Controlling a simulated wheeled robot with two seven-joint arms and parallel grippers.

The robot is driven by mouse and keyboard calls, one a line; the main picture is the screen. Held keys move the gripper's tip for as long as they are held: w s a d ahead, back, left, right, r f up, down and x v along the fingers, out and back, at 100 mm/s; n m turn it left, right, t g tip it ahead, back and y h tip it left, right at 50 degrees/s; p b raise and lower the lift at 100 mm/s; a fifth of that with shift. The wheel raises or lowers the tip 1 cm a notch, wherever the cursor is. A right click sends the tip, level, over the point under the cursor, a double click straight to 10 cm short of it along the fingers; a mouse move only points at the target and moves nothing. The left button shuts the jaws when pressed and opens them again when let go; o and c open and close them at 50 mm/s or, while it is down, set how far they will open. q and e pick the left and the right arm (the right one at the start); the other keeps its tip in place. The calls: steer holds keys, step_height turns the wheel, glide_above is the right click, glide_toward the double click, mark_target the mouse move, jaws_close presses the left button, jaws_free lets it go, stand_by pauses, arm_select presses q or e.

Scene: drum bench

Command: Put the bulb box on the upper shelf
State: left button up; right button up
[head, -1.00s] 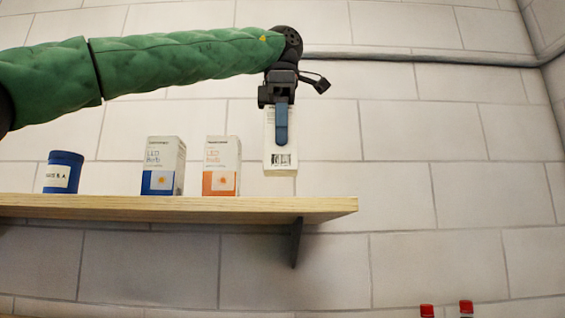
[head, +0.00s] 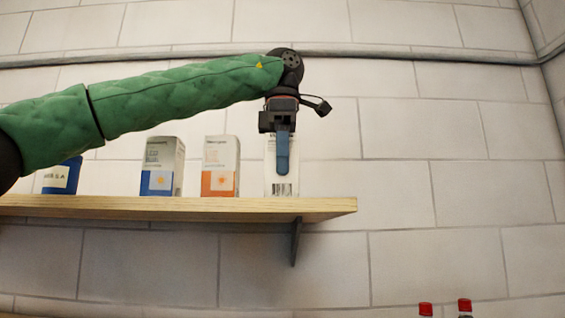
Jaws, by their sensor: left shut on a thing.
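My left gripper (head: 282,152) points down and is shut on a white bulb box (head: 284,188) with a barcode near its bottom. One blue finger covers the middle of the box's front. The box is upright at the right part of the wooden shelf (head: 120,207). Its bottom edge is at the shelf top in the head view; I cannot tell whether it bears its full weight there. My right gripper is not in view.
An orange-and-white bulb box (head: 220,168) stands left of the held box, with a gap between. Red-capped bottles (head: 465,306) show at lower right. A bracket (head: 296,241) supports the shelf.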

arm_select(q)
steer(key=shift+f, duration=0.15)
steer(key=o, duration=1)
steer(key=shift+a, duration=0.1)
steer(key=shift+r, duration=6.15)
